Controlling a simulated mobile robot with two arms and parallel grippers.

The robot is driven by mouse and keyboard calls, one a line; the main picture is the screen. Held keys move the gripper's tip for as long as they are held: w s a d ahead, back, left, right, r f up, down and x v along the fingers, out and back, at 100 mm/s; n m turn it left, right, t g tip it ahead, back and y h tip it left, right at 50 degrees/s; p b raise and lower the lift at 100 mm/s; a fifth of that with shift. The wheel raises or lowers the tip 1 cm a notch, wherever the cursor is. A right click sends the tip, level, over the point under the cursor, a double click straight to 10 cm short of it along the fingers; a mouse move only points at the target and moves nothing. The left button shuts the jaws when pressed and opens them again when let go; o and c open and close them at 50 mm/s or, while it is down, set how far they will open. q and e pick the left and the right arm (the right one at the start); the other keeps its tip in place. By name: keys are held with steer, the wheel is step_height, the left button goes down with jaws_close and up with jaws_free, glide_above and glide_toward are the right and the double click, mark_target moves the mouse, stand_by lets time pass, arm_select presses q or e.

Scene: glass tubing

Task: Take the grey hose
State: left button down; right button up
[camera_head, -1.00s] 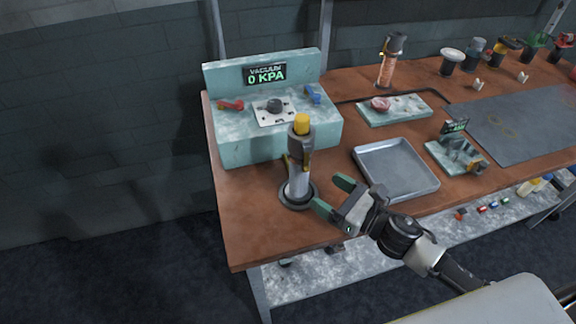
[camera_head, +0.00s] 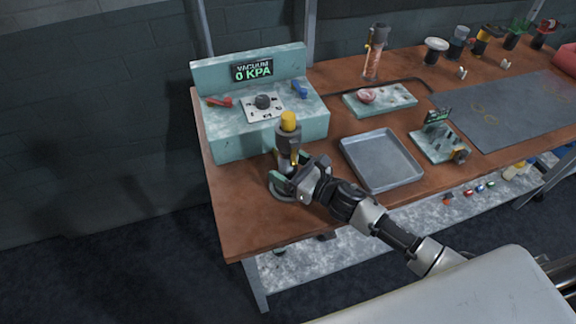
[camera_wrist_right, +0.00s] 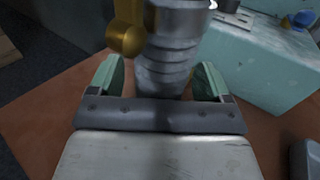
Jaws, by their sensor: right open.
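A grey ribbed upright piece (camera_wrist_right: 168,68), which looks like the grey hose, stands between my right gripper's fingers in the wrist view. In the head view, this grey piece (camera_head: 288,141) has a yellow top and a brass-coloured fitting, and stands on a round dark base (camera_head: 283,194) near the table's left front. My right gripper (camera_head: 280,178) is open, with one green-padded finger on each side of its lower part. Gaps show beside both fingers in the wrist view. The gripper partly hides the lower part and base. My left gripper is not in view.
The teal vacuum unit (camera_head: 225,140), reading 0 KPA, stands close behind. A metal tray (camera_head: 380,160) lies to the right. A teal board (camera_head: 400,98), a small teal device (camera_head: 440,145) and a dark mat (camera_head: 505,112) are farther right. The table's left front corner is bare.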

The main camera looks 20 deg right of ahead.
steer(key=c, duration=1.1)
steer(key=shift+r, duration=0.1)
steer(key=shift+c, duration=1.1)
